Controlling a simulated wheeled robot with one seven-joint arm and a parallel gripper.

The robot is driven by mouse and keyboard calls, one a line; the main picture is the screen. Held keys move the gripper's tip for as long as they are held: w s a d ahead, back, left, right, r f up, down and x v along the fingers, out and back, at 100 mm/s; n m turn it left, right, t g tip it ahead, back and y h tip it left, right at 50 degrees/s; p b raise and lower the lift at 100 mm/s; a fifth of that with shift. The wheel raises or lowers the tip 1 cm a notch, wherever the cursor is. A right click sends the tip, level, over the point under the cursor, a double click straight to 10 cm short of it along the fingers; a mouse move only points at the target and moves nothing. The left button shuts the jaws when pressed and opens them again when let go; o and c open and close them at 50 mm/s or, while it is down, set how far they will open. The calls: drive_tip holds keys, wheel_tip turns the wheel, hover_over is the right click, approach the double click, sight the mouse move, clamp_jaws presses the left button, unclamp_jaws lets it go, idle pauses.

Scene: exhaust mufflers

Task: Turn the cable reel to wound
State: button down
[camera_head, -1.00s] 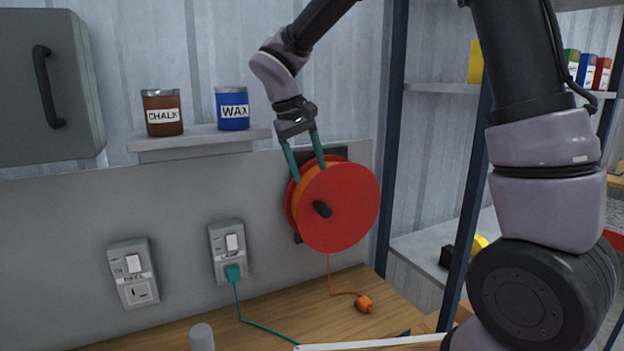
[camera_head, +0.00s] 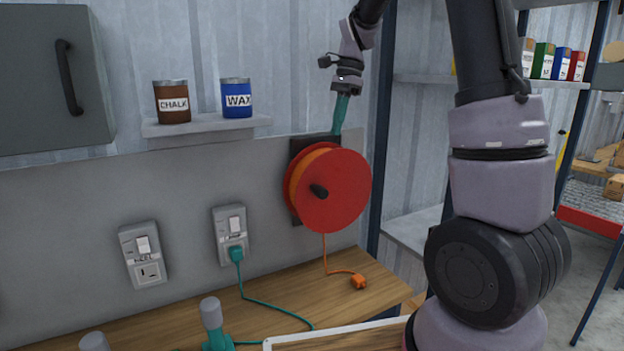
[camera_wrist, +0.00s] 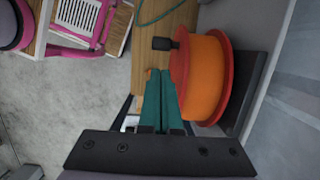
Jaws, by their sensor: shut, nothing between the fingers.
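The cable reel (camera_head: 337,195) is a red-flanged drum with an orange core, mounted on a dark plate on the grey wall panel. Its black handle (camera_head: 318,191) sticks out from the front flange, left of the middle. An orange cable with an orange plug (camera_head: 359,282) hangs from the reel onto the bench. My gripper (camera_head: 338,130) is above the reel with its green fingers pointing down, shut and empty. In the wrist view the closed fingers (camera_wrist: 160,90) are beside the reel (camera_wrist: 203,78), and the black handle (camera_wrist: 163,43) lies beyond their tips.
Two wall sockets (camera_head: 143,255) (camera_head: 230,236) are left of the reel; a green plug with cable sits in the nearer-to-reel one. A small shelf (camera_head: 205,128) holds the chalk and wax tins.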

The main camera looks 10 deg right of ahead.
approach(325, 176)
drive_tip(key=s+a+f, duration=0.1)
drive_tip(key=s+f, duration=0.1)
drive_tip(key=s+a+f, duration=0.1)
drive_tip(key=f, duration=0.2)
drive_tip(key=s+a+f, duration=0.1)
drive_tip(key=s+f, duration=0.1)
drive_tip(key=shift+s+a+f, duration=0.2)
drive_tip(key=shift+s+f, duration=0.15)
drive_tip(key=shift+w, duration=0.1)
